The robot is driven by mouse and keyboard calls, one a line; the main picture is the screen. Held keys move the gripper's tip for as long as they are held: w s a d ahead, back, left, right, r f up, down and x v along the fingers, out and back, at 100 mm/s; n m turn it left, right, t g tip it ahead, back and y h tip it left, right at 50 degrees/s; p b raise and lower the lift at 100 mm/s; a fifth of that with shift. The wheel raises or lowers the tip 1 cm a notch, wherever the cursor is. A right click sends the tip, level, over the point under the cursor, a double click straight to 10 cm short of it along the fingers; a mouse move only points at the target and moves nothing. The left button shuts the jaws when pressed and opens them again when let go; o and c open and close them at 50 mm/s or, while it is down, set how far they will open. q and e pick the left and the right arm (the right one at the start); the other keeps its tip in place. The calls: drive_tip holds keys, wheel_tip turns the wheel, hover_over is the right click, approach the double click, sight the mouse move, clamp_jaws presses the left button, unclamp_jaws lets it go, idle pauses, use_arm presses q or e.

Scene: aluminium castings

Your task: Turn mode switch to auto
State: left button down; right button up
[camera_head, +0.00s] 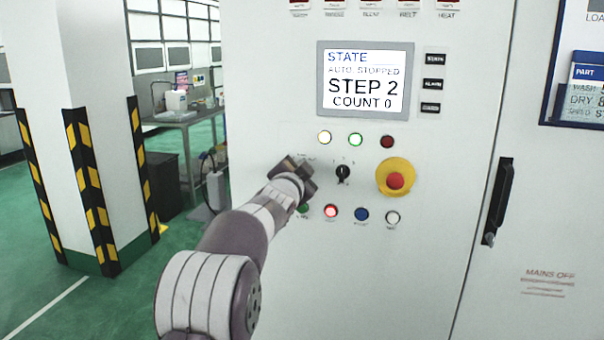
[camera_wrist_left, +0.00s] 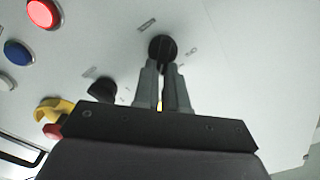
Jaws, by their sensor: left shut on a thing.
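The mode switch (camera_wrist_left: 162,45) shows in the left wrist view as a round black rotary knob on the white panel, with small labels around it that I cannot read. My left gripper (camera_wrist_left: 163,70) is shut on it, a finger on each side. In the head view my left gripper (camera_head: 301,172) is at the panel and hides this knob. A second black knob (camera_head: 343,174) is free just to its right; it also shows in the left wrist view (camera_wrist_left: 102,90). The screen (camera_head: 366,80) reads AUTO, STOPPED, STEP 2, COUNT 0. My right gripper is not in view.
A red emergency stop on a yellow base (camera_head: 396,178) sits right of the knobs. Lamps line the row above; a lit red button (camera_head: 331,212), a blue button (camera_head: 362,215) and others sit below. A black door handle (camera_head: 497,200) is further right. A striped pillar (camera_head: 90,150) stands left.

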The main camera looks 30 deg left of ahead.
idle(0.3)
use_arm(q)
drive_tip(key=c, duration=1.2)
unclamp_jaws()
drive_tip(key=b+v, duration=0.2)
drive_tip(key=v, duration=1)
drive_tip(key=shift+s, duration=0.35)
drive_tip(key=shift+f, duration=0.15)
